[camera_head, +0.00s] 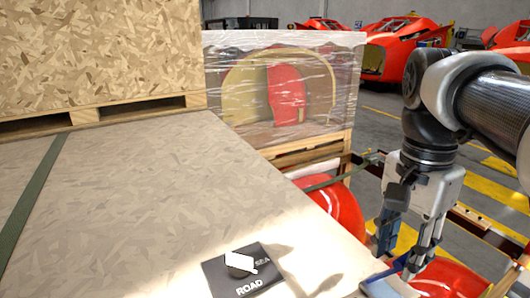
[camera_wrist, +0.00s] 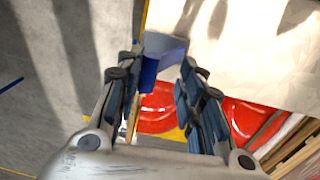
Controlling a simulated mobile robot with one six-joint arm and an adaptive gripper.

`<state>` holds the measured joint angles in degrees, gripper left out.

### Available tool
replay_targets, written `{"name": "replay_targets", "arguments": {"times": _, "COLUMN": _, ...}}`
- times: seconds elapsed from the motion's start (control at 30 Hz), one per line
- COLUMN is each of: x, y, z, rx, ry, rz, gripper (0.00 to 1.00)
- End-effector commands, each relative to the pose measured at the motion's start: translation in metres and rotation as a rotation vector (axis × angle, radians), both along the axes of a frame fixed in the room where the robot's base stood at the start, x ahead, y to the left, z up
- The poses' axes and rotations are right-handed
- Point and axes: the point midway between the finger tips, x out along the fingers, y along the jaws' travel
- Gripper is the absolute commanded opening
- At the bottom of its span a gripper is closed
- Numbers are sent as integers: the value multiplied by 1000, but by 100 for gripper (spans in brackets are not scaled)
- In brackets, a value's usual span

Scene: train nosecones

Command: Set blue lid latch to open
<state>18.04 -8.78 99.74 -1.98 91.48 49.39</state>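A blue-grey flat piece (camera_wrist: 165,46), which looks like the blue lid latch, lies at the crate top's edge, just beyond my fingertips in the wrist view. In the head view a pale blue piece (camera_head: 392,287) shows at the bottom, below the fingers. A darker blue part (camera_wrist: 148,72) shows beside the left finger in the wrist view. My gripper (camera_head: 398,262) points down at this edge, its fingers apart with a gap between them; they also show in the wrist view (camera_wrist: 160,60). I cannot tell whether a finger touches the latch, or its exact position.
The broad wooden crate top (camera_head: 150,190) fills the left, with a black ROAD/SEA switch plate (camera_head: 243,270) near its front. A wooden crate (camera_head: 120,50) and a wrapped crate (camera_head: 285,90) stand behind. Red nosecones (camera_head: 338,210) lie below the edge, near my gripper.

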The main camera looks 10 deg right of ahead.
Motion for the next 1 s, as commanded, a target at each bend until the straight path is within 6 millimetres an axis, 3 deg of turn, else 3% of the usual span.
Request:
{"name": "replay_targets", "arguments": {"times": 0.17, "x": 1, "y": 0, "z": 9, "rx": -2, "ry": -2, "rz": -1, "gripper": 35}}
{"name": "replay_targets", "arguments": {"times": 0.5, "x": 5, "y": 1, "z": 76, "rx": -2, "ry": -4, "rz": 1, "gripper": 35}}
{"name": "replay_targets", "arguments": {"times": 0.7, "x": 7, "y": 2, "z": 106, "rx": 0, "ry": -1, "rz": 1, "gripper": 35}}
{"name": "replay_targets", "arguments": {"times": 1.0, "x": 6, "y": 3, "z": 120, "rx": 1, "ry": 0, "rz": 1, "gripper": 35}}
